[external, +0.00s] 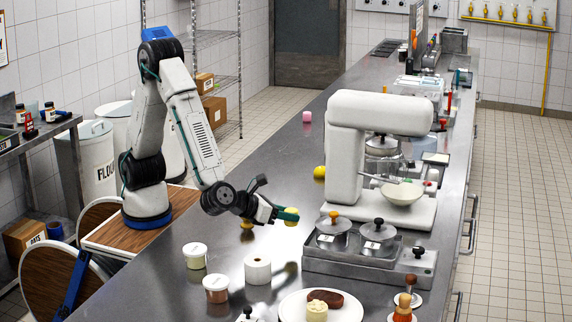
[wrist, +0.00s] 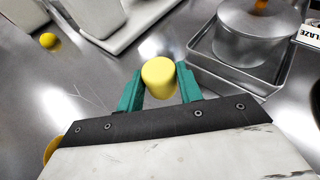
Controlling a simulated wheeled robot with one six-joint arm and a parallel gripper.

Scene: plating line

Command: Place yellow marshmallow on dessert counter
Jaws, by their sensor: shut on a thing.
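A yellow marshmallow (wrist: 158,77) is held between the two teal fingers of my gripper (wrist: 158,88) in the wrist view. It also shows at the gripper's tip (external: 284,214) in the external view as a small yellow cylinder (external: 290,211), partly covered by a finger. My gripper is shut on it. The marshmallow is above the steel counter (external: 270,178), left of the white stand mixer and behind the plate; the exact gap to the surface is hard to tell.
A yellow round item (external: 319,171) lies near the white mixer (external: 360,150); another (external: 247,223) is under my wrist. Lidded pots (external: 333,232) stand in a steel tray at right. Jars (external: 195,255) and a plate (external: 345,309) with food are in front. A pink piece (external: 307,116) lies farther back.

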